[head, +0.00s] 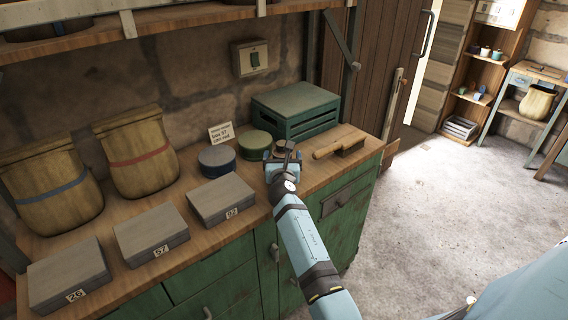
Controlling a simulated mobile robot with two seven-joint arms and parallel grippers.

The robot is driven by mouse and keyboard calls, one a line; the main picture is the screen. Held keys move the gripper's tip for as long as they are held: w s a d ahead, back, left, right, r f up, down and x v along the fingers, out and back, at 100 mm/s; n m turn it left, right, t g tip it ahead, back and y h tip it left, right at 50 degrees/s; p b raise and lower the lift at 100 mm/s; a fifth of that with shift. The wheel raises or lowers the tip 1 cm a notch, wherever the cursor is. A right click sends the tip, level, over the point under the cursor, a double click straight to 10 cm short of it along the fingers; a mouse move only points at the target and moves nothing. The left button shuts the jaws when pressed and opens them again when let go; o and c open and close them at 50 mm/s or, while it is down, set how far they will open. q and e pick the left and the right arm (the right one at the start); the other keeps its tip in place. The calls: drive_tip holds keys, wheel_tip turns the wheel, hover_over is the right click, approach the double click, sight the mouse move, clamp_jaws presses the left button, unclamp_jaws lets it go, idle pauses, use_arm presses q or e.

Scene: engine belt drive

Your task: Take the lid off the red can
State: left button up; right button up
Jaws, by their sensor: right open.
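My right gripper (283,157) is open at the front edge of the wooden counter. Just behind its fingers is a small round can (286,145) with a grey-brown lid. The gripper hides most of its side, so I cannot tell whether it is red, or whether the fingers are around it or only in front of it. To its left stand a green can (255,146) and a blue can (217,161), both with lids on. No can shows clearly red. My left gripper is not in view.
The counter (190,184) also holds a green crate (295,110), a brush (342,142), a small written card (221,133), two sacks (137,155) and several grey numbered boxes (221,200). A shelf overhangs the left part. The floor (440,215) at right is clear.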

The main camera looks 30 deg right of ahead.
sight(282, 142)
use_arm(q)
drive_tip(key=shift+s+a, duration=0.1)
use_arm(e)
drive_tip(key=shift+a, duration=0.1)
drive_tip(key=shift+r, duration=0.1)
drive_tip(key=c, duration=1.4)
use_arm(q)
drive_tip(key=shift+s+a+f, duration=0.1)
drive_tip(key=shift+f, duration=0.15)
use_arm(e)
drive_tip(key=shift+o, duration=0.2)
drive_tip(key=shift+r, duration=0.1)
drive_tip(key=shift+r+p, duration=0.4)
drive_tip(key=shift+r, duration=0.2)
wheel_tip(282, 142, up, 8)
drive_tip(key=p, duration=0.3)
use_arm(q)
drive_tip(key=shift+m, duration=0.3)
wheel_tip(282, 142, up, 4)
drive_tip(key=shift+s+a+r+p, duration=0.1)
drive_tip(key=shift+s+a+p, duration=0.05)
drive_tip(key=shift+p, duration=0.55)
use_arm(e)
wheel_tip(282, 142, up, 11)
drive_tip(key=shift+f, duration=0.2)
